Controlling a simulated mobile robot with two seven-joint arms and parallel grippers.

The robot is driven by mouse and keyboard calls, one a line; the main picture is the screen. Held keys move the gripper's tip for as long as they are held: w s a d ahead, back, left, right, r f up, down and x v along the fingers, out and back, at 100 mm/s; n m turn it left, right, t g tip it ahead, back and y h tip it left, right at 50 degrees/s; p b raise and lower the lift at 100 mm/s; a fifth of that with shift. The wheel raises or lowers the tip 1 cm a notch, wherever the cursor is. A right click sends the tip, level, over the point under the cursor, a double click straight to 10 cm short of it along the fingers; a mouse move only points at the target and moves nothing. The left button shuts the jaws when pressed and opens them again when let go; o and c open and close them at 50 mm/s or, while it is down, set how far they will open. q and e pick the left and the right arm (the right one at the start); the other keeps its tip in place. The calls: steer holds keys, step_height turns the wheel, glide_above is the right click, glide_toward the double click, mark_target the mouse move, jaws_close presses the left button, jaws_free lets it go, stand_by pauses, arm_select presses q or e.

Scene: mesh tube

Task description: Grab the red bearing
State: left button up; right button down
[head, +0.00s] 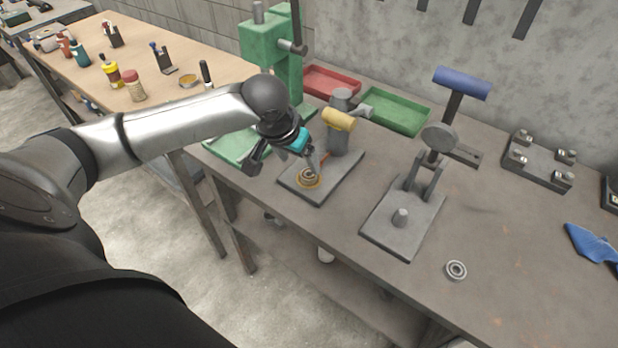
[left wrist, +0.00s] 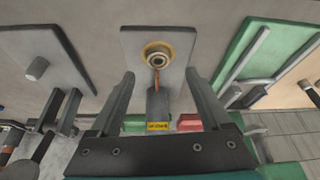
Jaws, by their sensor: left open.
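A small bearing (head: 309,175) sits in a yellow-orange ring on a dark grey base plate (head: 335,187) of a press fixture with a yellow-topped head. It also shows in the left wrist view, where the bearing (left wrist: 157,58) looks metallic in its yellow ring. No bearing looks clearly red; a thin orange-red part (left wrist: 157,77) lies beside the ring. My left gripper (head: 298,160) is open and empty, just above and beside that bearing. In the left wrist view the bearing lies between and beyond the fingertips (left wrist: 160,74). My right gripper is not in view.
A loose grey bearing (head: 456,270) lies on the bench at the right. A blue-handled press (head: 440,137) and a green press (head: 287,60) flank the fixture. Red (head: 331,82) and green (head: 397,112) trays stand behind it.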

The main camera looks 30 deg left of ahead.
mark_target(307, 171)
arm_select(q)
steer(key=b+x, duration=0.1)
steer(key=x, duration=0.6)
steer(key=shift+w+d, duration=0.1)
steer(key=shift+w, duration=0.15)
jaws_close()
stand_by(0.5)
